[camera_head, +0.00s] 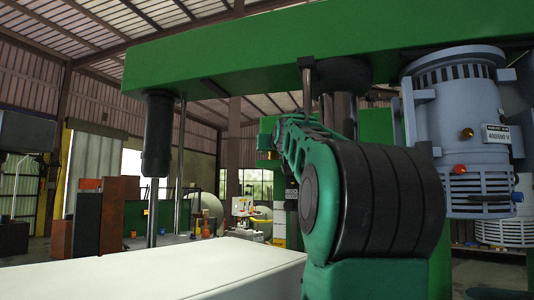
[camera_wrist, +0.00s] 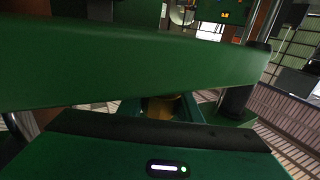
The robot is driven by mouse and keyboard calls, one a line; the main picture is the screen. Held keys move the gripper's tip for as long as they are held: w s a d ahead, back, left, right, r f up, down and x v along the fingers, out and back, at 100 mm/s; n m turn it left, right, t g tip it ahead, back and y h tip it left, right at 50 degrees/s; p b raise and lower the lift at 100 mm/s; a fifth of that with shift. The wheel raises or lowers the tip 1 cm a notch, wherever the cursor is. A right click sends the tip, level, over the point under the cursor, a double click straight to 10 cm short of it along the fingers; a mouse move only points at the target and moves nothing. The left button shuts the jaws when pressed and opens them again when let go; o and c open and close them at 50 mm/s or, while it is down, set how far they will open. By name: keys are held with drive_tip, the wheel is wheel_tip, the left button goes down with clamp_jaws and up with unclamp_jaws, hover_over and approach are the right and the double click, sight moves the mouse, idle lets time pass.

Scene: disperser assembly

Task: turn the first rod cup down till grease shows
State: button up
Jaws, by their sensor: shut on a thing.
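A brass-coloured piece, apparently the first rod cup (camera_wrist: 163,106), shows dimly in the wrist view, just beneath the edge of the green beam (camera_wrist: 140,62). My gripper (camera_wrist: 160,112) is around it and appears shut on it; the beam and my gripper's own body hide most of the contact. No grease can be made out. In the head view the green beam (camera_head: 250,52) crosses the top, and my green and black arm reaches up towards it. My gripper and the cup are hidden there behind my arm.
A black cylinder (camera_head: 157,135) with a thin rod hangs from the beam's left end. A grey-blue motor (camera_head: 455,125) stands close to my arm on the right. A white flat surface (camera_head: 150,272) lies below. Open air lies between the black cylinder and my arm.

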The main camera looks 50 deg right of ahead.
drive_tip(key=shift+g+h, duration=0.3)
drive_tip(key=shift+g, duration=0.1)
drive_tip(key=m+g+h, duration=0.2)
drive_tip(key=g, duration=0.1)
drive_tip(key=m+g+h, duration=0.1)
drive_tip(key=m, duration=0.1)
drive_tip(key=shift+s+d+g, duration=0.25)
drive_tip(key=shift+s+g, duration=0.05)
drive_tip(key=shift+s, duration=0.05)
drive_tip(key=m+g, duration=0.1)
drive_tip(key=g, duration=0.1)
drive_tip(key=m+g+h, duration=0.1)
drive_tip(key=m+g, duration=0.1)
drive_tip(key=shift+s+d, duration=0.15)
drive_tip(key=shift+s, duration=0.25)
drive_tip(key=shift+s+m+g+h, duration=0.2)
drive_tip(key=shift+m+g, duration=0.25)
drive_tip(key=shift+g, duration=0.4)
drive_tip(key=shift+s+m+g+h, duration=0.1)
drive_tip(key=shift+s+m+g, duration=0.1)
drive_tip(key=shift+m+g, duration=0.45)
drive_tip(key=shift+r+g, duration=0.1)
drive_tip(key=shift+g, duration=0.3)
drive_tip(key=o, duration=1)
drive_tip(key=shift+o, duration=0.2)
drive_tip(key=shift+s, duration=0.15)
